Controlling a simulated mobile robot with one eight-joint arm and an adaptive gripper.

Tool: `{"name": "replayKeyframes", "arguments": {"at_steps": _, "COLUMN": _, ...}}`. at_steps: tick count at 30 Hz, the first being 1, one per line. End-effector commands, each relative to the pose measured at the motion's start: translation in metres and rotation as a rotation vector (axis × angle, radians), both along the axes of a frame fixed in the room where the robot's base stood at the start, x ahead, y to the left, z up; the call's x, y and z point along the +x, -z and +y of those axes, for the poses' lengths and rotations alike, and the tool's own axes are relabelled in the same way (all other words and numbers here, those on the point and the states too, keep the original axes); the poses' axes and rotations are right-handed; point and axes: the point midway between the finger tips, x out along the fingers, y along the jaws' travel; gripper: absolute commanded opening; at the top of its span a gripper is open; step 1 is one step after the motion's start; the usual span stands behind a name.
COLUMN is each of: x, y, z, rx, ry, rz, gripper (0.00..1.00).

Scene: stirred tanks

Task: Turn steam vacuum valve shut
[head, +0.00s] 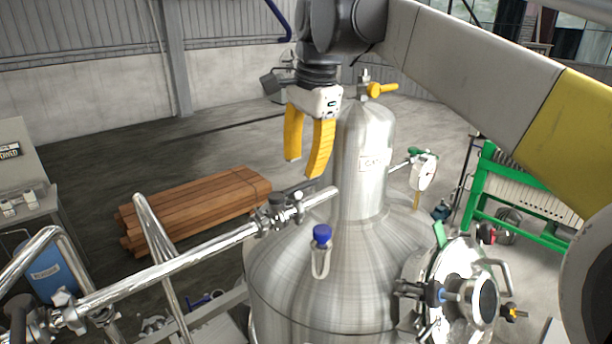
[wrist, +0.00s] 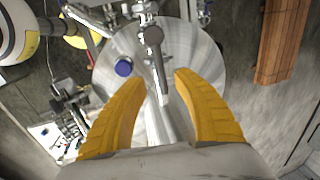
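My gripper (head: 305,167) has two yellow fingers, spread apart and empty, pointing down above the steel tank (head: 300,270). In the wrist view its fingertips (wrist: 156,80) stand either side of a steel pipe, with no contact visible. This pipe (head: 170,262) carries a valve with a dark handle (head: 282,208) near the tank neck. The valve also shows in the wrist view (wrist: 150,36), beyond the fingertips. A yellow-handled valve (head: 381,89) sits on the tank's top. No label shows which is the steam vacuum valve. My gripper hides part of the neck in the wrist view.
A blue-capped fitting (head: 322,238) rises from the tank shoulder and also shows in the wrist view (wrist: 123,68). Timber (head: 190,205) lies on the floor behind. Open air surrounds my gripper.

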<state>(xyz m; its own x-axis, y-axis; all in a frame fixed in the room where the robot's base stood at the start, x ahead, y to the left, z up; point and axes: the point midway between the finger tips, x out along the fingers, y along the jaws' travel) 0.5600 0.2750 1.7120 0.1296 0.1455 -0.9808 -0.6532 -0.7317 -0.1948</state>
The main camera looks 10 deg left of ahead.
Motion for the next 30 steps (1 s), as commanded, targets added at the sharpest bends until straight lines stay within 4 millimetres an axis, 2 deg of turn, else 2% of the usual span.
{"name": "replayKeyframes", "arguments": {"at_steps": 3, "x": 0.003, "y": 0.021, "z": 0.003, "rx": 0.000, "ry": -0.001, "rz": 0.000, "gripper": 0.36}}
{"name": "replayKeyframes", "arguments": {"at_steps": 9, "x": 0.006, "y": 0.046, "z": 0.007, "rx": 0.000, "ry": -0.001, "rz": 0.000, "gripper": 0.36}}
{"name": "replayKeyframes", "arguments": {"at_steps": 20, "x": 0.007, "y": 0.052, "z": 0.007, "rx": -0.001, "ry": -0.001, "rz": -0.001, "gripper": 0.36}}
{"name": "replayKeyframes", "arguments": {"at_steps": 24, "x": 0.007, "y": 0.052, "z": 0.007, "rx": -0.001, "ry": -0.001, "rz": -0.001, "gripper": 0.00}}
{"name": "replayKeyframes", "arguments": {"at_steps": 30, "x": 0.007, "y": 0.052, "z": 0.007, "rx": 0.000, "ry": -0.001, "rz": 0.000, "gripper": 0.00}}
